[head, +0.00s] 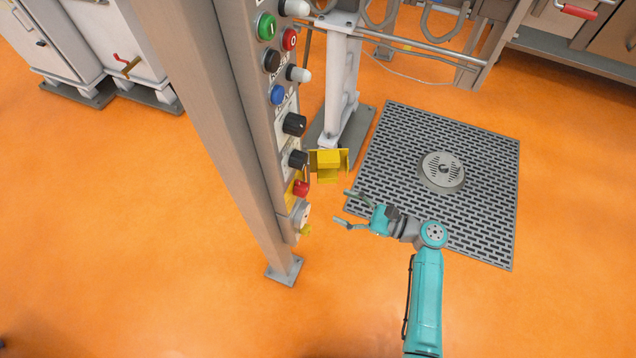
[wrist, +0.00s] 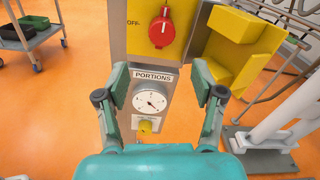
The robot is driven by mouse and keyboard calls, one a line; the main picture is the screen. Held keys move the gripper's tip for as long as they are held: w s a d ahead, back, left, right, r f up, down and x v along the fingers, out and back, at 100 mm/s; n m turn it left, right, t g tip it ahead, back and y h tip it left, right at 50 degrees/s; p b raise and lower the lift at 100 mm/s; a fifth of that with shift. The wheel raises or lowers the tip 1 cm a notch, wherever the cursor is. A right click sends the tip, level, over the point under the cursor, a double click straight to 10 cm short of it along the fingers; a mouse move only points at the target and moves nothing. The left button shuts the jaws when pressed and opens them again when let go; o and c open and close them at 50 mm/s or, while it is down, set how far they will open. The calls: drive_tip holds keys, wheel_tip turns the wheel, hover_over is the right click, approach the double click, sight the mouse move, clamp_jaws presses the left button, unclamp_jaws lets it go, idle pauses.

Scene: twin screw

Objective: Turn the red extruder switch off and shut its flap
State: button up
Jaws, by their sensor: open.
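The red extruder switch (wrist: 161,24) sits on a yellow plate with an "OFF" label to its left. Its handle looks roughly upright, not clearly turned to the label. In the head view the switch (head: 301,188) is low on the grey control column. The yellow flap (wrist: 238,42) stands open to the right of the switch; the head view shows it (head: 328,165) jutting out from the column. My gripper (head: 343,208) is open and empty, right of the column. In the wrist view my gripper's fingers (wrist: 160,82) are spread below the switch, apart from it and the flap.
Below the switch are a "PORTIONS" dial (wrist: 151,103) and a small yellow knob (wrist: 145,128). Black knobs (head: 294,124) and several buttons line the column above. A white machine leg (head: 341,95) stands behind the flap. The floor right of the column, with a drain grate (head: 480,190), is open.

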sight(307, 191)
drive_tip(key=x, duration=1)
drive_tip(key=shift+w+a+r, duration=0.2)
drive_tip(key=shift+a+r, duration=0.05)
drive_tip(key=shift+a, duration=0.1)
drive_tip(key=c, duration=1.1)
drive_tip(key=shift+c, duration=0.2)
